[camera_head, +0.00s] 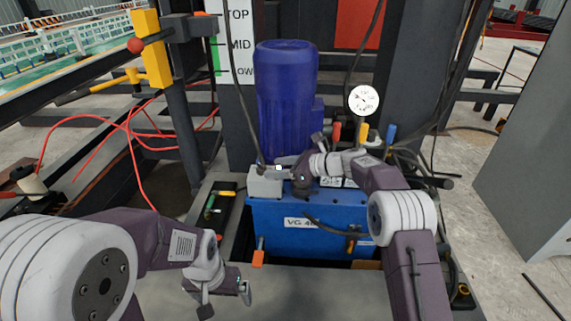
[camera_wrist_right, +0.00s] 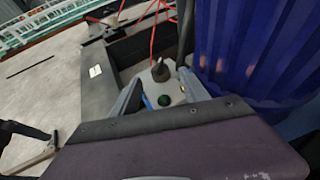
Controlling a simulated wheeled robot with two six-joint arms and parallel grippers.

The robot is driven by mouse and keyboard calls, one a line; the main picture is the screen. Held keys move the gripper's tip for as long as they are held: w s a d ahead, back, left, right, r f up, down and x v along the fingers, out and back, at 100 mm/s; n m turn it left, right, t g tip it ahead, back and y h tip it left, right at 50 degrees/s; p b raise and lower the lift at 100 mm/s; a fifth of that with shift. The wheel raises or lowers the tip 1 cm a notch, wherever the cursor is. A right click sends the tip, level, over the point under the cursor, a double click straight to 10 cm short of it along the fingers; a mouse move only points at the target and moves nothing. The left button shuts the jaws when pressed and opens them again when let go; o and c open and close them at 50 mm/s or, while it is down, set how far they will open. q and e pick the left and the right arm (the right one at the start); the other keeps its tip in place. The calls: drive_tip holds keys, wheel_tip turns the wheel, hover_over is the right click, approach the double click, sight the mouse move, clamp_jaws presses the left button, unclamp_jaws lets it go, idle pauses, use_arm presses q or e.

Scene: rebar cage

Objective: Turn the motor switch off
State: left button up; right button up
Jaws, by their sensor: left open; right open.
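A small light grey switch box (camera_head: 264,185) sits on the left end of the blue tank, below the blue motor (camera_head: 285,95). In the right wrist view the box (camera_wrist_right: 158,88) has a dark cable fitting on top and a round green button (camera_wrist_right: 165,100) on its near face. My right gripper (camera_head: 277,169) is open above and beside the box, with its two fingers on either side of the box in the wrist view. Contact cannot be told. My left gripper (camera_head: 228,300) is open and empty at the lower left, well away from the box.
The blue tank (camera_head: 285,222) carries hoses, coloured valve handles and a white round gauge (camera_head: 363,100). Red cables (camera_head: 125,125) lie at the left. A dark post (camera_head: 185,130) stands left of the motor. A grey cabinet (camera_head: 525,150) is at the right.

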drive_tip(key=p+v, duration=0.1)
drive_tip(key=v, duration=0.3)
drive_tip(key=shift+s+d+r, duration=0.1)
drive_tip(key=shift+d, duration=0.05)
